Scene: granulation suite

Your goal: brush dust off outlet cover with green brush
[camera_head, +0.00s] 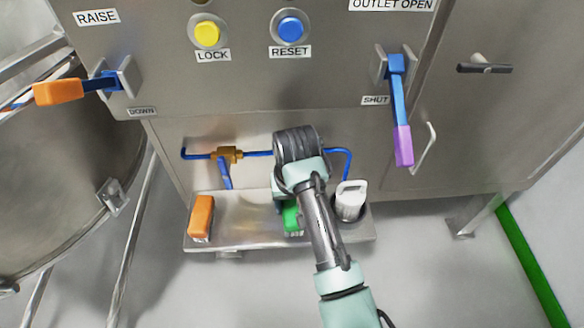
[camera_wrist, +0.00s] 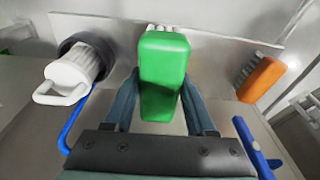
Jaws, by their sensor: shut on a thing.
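A green brush (camera_wrist: 165,75) with pale bristles is between the fingers of my gripper (camera_wrist: 160,100) in the wrist view. The fingers are shut on its block on both sides. In the head view part of the green brush (camera_head: 292,217) shows at the steel shelf (camera_head: 250,240), mostly hidden by my arm. I cannot tell whether it touches the shelf. No outlet cover or dust can be clearly made out. An "OUTLET OPEN" label (camera_head: 392,4) stands above a blue lever with a purple grip (camera_head: 403,145), by a "SHUT" label.
An orange brush (camera_head: 201,216) stands at the shelf's left, and a white handled scoop or jug (camera_head: 350,200) in a dark ring at its right. An orange-gripped lever (camera_head: 58,92) and a round steel vessel (camera_head: 60,190) are at left.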

